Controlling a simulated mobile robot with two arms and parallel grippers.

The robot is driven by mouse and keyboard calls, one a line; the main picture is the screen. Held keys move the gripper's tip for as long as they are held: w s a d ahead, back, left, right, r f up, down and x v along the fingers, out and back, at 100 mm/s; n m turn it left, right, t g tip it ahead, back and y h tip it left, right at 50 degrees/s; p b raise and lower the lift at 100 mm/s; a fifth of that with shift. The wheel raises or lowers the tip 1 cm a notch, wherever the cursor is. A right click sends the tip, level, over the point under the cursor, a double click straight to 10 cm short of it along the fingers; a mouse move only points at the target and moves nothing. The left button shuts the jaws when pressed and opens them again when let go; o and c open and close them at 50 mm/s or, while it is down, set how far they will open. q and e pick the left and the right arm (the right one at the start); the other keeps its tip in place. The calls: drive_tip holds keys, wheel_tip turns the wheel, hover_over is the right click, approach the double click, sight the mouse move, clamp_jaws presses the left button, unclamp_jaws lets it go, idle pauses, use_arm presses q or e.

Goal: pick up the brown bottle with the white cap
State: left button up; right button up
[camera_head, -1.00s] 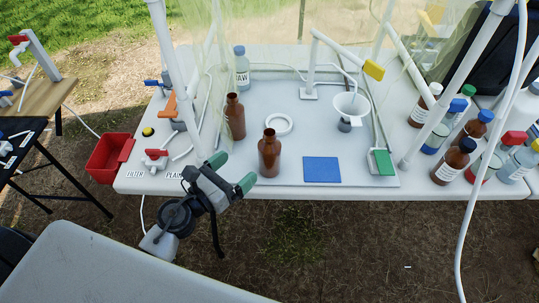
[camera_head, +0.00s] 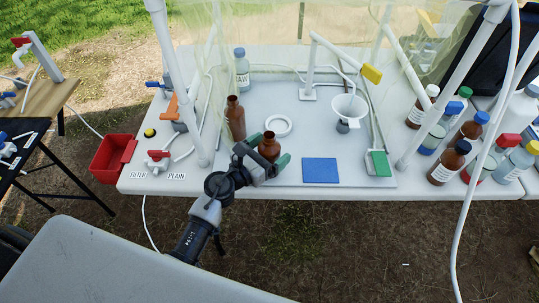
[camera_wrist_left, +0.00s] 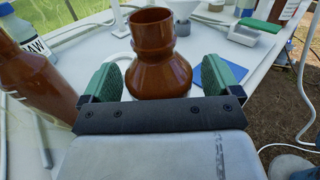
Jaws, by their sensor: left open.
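A brown bottle with a white cap (camera_head: 418,112) stands at the right of the table among other capped bottles, well away from my left gripper. My left gripper (camera_head: 263,160) is open at an uncapped brown bottle (camera_head: 269,147) near the table's front edge. In the left wrist view, its green finger pads (camera_wrist_left: 163,80) stand on either side of this bottle's body (camera_wrist_left: 160,72), with a gap showing at the left. A second uncapped brown bottle (camera_head: 235,118) stands behind and to the left. My right gripper is not in view.
A blue pad (camera_head: 320,170), a white ring (camera_head: 278,124) and a white funnel (camera_head: 350,105) are near the uncapped bottles. A clear curtain and white posts (camera_head: 180,85) stand at the left. A white hose (camera_head: 468,190) hangs at the right.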

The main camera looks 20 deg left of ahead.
use_arm(q)
drive_tip(key=c, duration=1.1)
drive_tip(key=shift+c, duration=0.4)
drive_tip(key=shift+r, duration=0.15)
